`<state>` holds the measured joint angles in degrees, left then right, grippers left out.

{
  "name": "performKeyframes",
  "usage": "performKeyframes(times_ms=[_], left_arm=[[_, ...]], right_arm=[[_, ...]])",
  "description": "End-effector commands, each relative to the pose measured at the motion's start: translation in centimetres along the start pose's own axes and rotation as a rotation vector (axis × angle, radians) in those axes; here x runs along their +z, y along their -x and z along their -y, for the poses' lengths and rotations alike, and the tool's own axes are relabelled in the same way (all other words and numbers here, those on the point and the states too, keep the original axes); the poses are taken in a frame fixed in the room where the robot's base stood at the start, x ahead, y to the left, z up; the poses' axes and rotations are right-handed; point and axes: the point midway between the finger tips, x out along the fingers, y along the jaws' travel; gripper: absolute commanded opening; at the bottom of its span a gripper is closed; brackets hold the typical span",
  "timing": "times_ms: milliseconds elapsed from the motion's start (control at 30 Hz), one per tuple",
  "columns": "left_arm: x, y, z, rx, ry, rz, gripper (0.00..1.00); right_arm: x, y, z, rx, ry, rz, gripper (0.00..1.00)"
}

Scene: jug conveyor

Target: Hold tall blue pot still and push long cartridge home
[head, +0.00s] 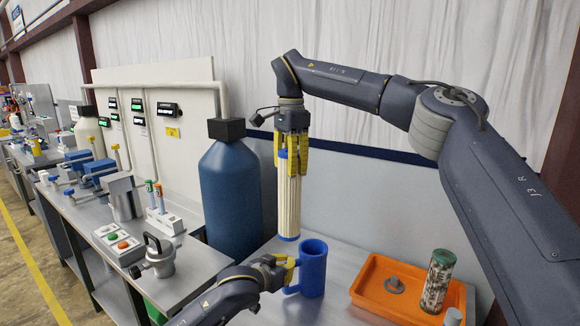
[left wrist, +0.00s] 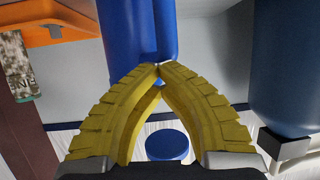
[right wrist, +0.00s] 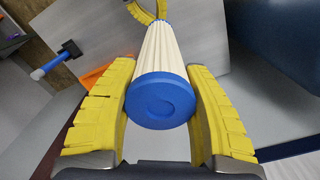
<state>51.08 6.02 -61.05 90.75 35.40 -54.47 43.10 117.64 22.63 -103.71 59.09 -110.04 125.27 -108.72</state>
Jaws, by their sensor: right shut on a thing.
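The tall blue pot (head: 315,268) stands upright on the bench, its handle on the left; it also shows in the left wrist view (left wrist: 127,35). My left gripper (head: 291,262) is at the handle, its fingertips close together; I cannot tell whether the handle is between them. The long cartridge (head: 288,205) is cream, ribbed and blue-capped, and hangs upright. My right gripper (head: 291,145) is shut on its upper end, around the blue cap (right wrist: 158,100). The cartridge's lower end is just above and left of the pot's mouth in the head view. The pot is hidden in the right wrist view.
An orange tray (head: 365,302) stands to the right of the pot, with a patterned cylinder (head: 438,280) in it. A large dark blue tank (head: 230,190) is behind on the left. A side bench on the left holds a metal jug (head: 160,258) and a button box (head: 118,243).

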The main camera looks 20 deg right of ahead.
Motion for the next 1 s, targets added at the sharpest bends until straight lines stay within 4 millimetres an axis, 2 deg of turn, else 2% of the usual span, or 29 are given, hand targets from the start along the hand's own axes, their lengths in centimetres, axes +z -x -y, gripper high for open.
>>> performKeyframes(times_ms=[133, 333, 667, 833, 1000], left_arm=[[0.0, 0.0, 0.0, 0.000, 0.000, 0.000, 0.00], [0.0, 0.0, 0.0, 0.000, 0.000, 0.000, 0.22], [0.0, 0.3, 0.0, 0.001, 0.001, -0.001, 0.22], [0.1, 2.0, 0.0, 0.001, 0.001, -0.001, 0.22], [0.0, 4.8, 0.0, 0.001, 0.000, -0.001, 0.22]], right_arm=[[0.0, 0.0, 0.0, 0.000, 0.000, 0.000, 0.01], [0.0, 0.0, 0.0, 0.000, 0.000, 0.000, 0.01], [0.0, 0.0, 0.0, 0.000, 0.000, 0.000, 0.01], [0.0, 0.0, 0.0, 0.000, 0.000, 0.000, 0.01], [0.0, 0.0, 0.0, -0.001, 0.000, 0.000, 0.01]])
